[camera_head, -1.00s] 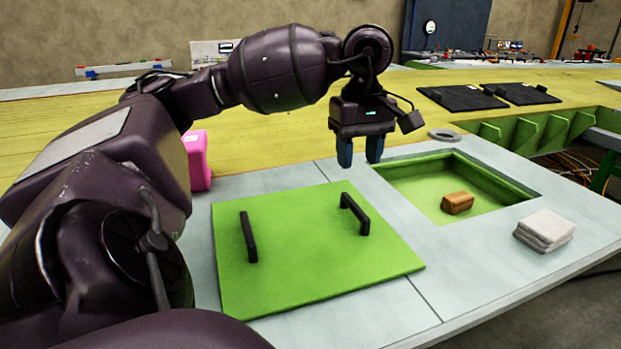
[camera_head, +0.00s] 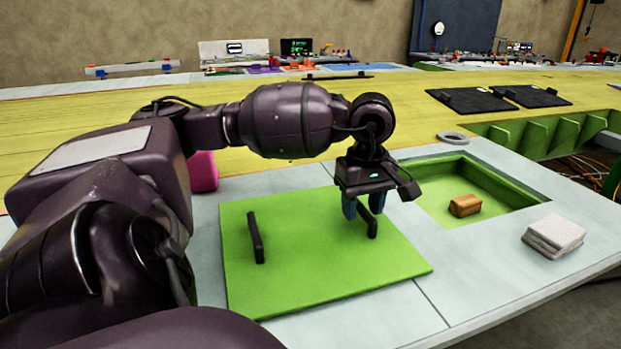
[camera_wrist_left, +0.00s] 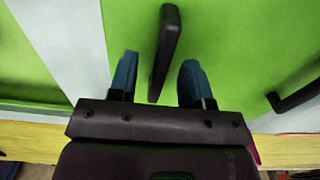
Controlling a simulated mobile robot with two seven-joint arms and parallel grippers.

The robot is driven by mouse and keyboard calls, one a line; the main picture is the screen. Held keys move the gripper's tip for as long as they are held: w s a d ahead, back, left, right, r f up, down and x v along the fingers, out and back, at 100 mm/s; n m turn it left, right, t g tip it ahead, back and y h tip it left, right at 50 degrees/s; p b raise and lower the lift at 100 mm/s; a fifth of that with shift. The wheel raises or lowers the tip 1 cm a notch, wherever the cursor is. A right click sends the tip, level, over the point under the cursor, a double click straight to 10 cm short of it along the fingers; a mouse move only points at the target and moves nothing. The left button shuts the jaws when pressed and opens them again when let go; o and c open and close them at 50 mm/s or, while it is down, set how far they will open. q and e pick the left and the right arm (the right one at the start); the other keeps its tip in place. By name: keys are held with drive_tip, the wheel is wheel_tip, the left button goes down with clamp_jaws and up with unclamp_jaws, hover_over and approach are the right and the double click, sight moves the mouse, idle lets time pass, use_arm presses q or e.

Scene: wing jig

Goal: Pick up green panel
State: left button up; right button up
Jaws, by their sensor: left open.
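The green panel (camera_head: 310,275) lies flat on the pale work surface. It has two black bar handles, a left one (camera_head: 256,238) and a right one (camera_head: 367,219). My left gripper (camera_head: 362,210) is open and points down at the right handle, with that handle between its fingers in the picture. In the left wrist view the open fingers (camera_wrist_left: 156,80) stand on either side of the near end of the same handle (camera_wrist_left: 166,50), with gaps on both sides. I cannot tell how far the fingertips are above the panel. My right gripper is not in view.
A green-lined recess (camera_head: 430,190) with an orange-brown block (camera_head: 465,205) lies right of the panel. A stack of white cloths (camera_head: 553,235) sits at the right edge. A grey ring (camera_head: 452,137) lies behind the recess. A pink object (camera_head: 203,172) stands behind my left arm.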

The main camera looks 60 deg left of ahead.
use_arm(q)
drive_tip(key=shift+f, duration=0.5)
clamp_jaws()
drive_tip(key=shift+r, duration=0.15)
